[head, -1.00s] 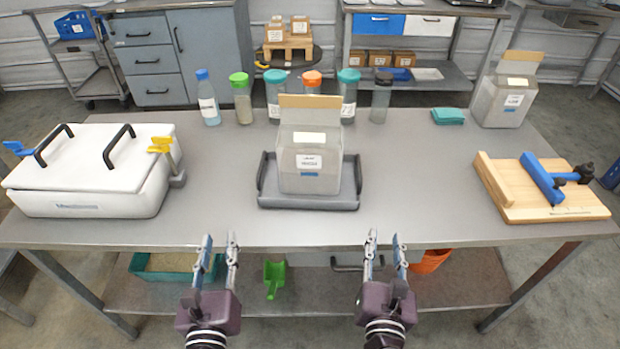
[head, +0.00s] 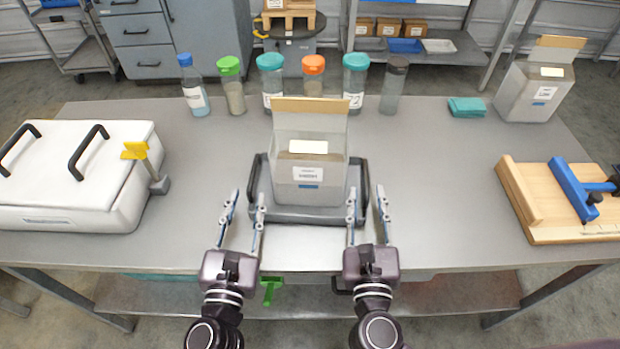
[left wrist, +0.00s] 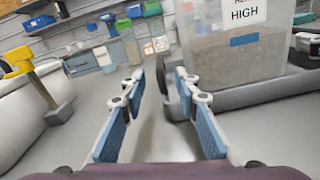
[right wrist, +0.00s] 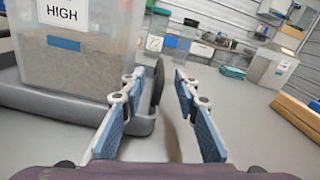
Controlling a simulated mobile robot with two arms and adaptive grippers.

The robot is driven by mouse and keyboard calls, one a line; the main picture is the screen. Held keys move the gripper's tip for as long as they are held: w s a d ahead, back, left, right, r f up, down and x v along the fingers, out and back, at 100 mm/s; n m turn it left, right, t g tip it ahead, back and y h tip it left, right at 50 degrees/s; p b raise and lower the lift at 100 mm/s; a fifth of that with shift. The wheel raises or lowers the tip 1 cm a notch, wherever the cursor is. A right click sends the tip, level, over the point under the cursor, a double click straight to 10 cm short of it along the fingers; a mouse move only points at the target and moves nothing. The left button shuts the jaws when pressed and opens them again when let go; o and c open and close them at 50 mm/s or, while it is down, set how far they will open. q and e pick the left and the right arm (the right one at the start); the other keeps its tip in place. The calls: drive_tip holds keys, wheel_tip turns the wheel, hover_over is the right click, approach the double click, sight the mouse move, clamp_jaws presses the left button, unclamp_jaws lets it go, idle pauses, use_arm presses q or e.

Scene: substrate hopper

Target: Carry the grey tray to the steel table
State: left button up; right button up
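The grey tray (head: 300,215) lies on the steel table (head: 425,200) and carries a clear container of substrate (head: 310,175) with a "HIGH" label, readable in the left wrist view (left wrist: 245,45). My left gripper (head: 244,198) is open at the tray's left side. My right gripper (head: 366,194) is open at its right side. Each gripper's inner finger is near the tray's end handle. In the right wrist view the tray's handle end (right wrist: 158,82) shows between or just beyond the open fingers. I cannot tell whether any finger touches it.
A white lidded box (head: 75,180) with a yellow-handled clamp (head: 150,165) stands left. Several capped bottles (head: 312,75) line the back. A wooden jig (head: 560,205) and another clear container (head: 535,90) are on the right. The table between tray and jig is clear.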

sight(250, 187)
use_arm(q)
drive_tip(key=shift+s+r, duration=0.1)
drive_tip(key=shift+s, duration=0.15)
use_arm(e)
drive_tip(key=shift+s+r, duration=0.1)
drive_tip(key=shift+s, duration=0.15)
